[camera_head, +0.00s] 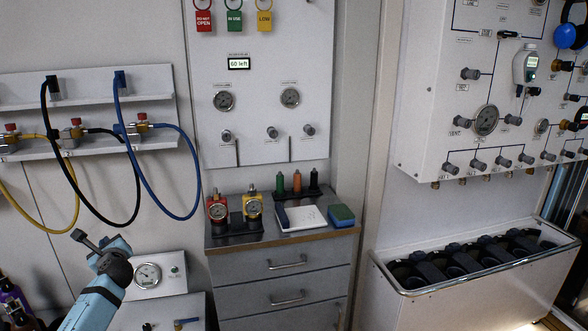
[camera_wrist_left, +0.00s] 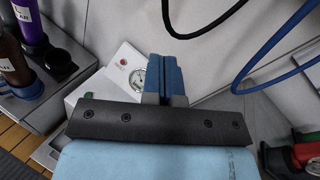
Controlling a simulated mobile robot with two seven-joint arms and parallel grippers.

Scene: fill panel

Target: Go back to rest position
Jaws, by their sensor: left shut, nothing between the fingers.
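My left gripper (camera_head: 83,238) shows at the lower left of the head view, on its light blue arm, raised in the air in front of the wall and a white gauge box (camera_head: 157,275). In the left wrist view the two blue fingers of my left gripper (camera_wrist_left: 163,72) are together, with nothing between them. The gauge box (camera_wrist_left: 127,70) shows behind the fingers there. My right gripper is not in either view.
Yellow, black (camera_head: 70,172) and blue hoses (camera_head: 160,195) hang from a wall rack above my left gripper. A drawer cabinet (camera_head: 285,270) with red and yellow gauges stands right of it. Bottles (camera_head: 12,298) stand at the lower left. A black-lined bin (camera_head: 470,290) stands far right.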

